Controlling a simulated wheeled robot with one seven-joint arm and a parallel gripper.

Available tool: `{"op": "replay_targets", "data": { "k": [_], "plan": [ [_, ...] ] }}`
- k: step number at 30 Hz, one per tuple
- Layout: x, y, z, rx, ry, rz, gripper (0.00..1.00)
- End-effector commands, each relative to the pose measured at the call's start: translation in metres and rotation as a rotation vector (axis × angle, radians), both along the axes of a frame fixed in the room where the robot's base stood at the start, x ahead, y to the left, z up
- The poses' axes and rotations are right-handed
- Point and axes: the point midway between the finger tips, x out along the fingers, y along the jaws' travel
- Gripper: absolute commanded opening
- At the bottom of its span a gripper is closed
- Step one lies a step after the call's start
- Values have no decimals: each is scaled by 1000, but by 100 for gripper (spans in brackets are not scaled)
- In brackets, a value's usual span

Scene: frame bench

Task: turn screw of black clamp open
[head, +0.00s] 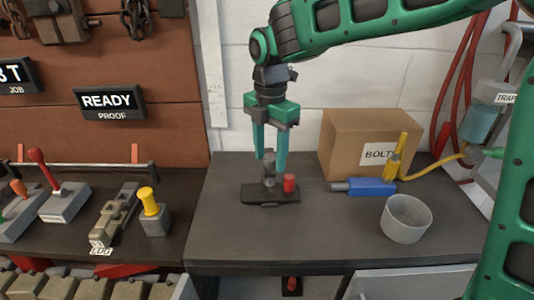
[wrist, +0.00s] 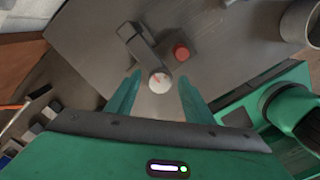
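The black clamp (head: 262,199) stands on the dark bench top, with a dark base plate and an upright grey screw (head: 269,168). In the wrist view the clamp (wrist: 132,40) is a dark bar, and the screw's round pale head (wrist: 160,83) carries a red mark. My gripper (head: 270,163) points straight down over the clamp with its two teal fingers apart. In the wrist view my gripper (wrist: 158,88) shows the screw head between the fingertips, with a gap on both sides. Whether the tips reach below the head is hard to tell.
Further right are a blue tool (head: 364,187), a cardboard box (head: 366,140), a yellow tool (head: 397,156) and a grey cup (head: 406,219). The bench front is clear. A yellow-topped block (head: 152,215) stands at left.

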Motion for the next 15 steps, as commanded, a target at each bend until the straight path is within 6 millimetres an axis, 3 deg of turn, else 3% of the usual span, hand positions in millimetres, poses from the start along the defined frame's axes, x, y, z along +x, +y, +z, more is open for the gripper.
{"op": "replay_targets", "data": {
  "k": [7, 15],
  "plan": [
    [1, 0, 11, 1, -1, 0, 47],
    [1, 0, 59, 2, -2, 0, 47]
  ]
}}
